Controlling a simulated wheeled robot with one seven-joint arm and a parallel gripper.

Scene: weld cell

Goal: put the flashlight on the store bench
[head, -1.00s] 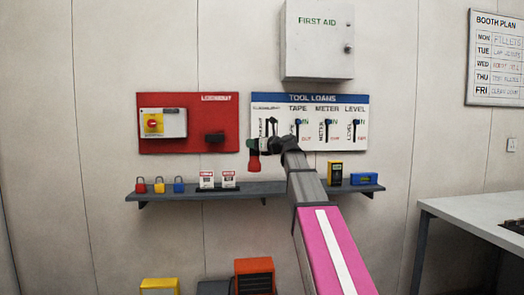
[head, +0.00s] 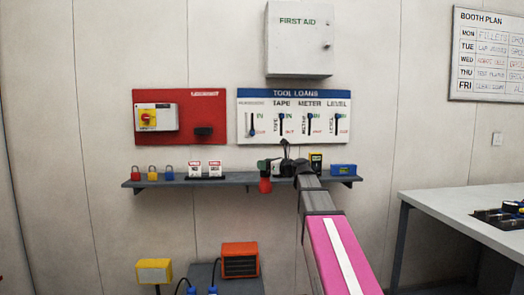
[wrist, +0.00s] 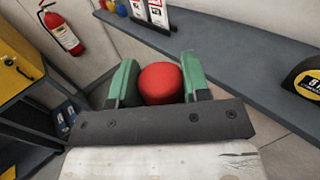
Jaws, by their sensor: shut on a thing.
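The flashlight, seen as a red rounded end, hangs below my gripper (head: 268,168) in the head view (head: 265,186). In the wrist view its red end (wrist: 161,83) sits between the two green fingers of my gripper (wrist: 160,88), which are shut on it. The rest of its body is hidden. It is held in front of the wall shelf (head: 225,181), and I cannot tell whether it touches the shelf edge. A bench with a pale top (head: 450,203) stands at the right; no label shows whether it is the store bench.
The shelf carries padlocks (head: 152,173), tags (head: 205,169), a yellow meter (head: 315,161) and a blue level (head: 343,169). A black and yellow tape (wrist: 305,80) is at right in the wrist view. A dark tray (head: 500,215) sits on the bench; its left top looks clear.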

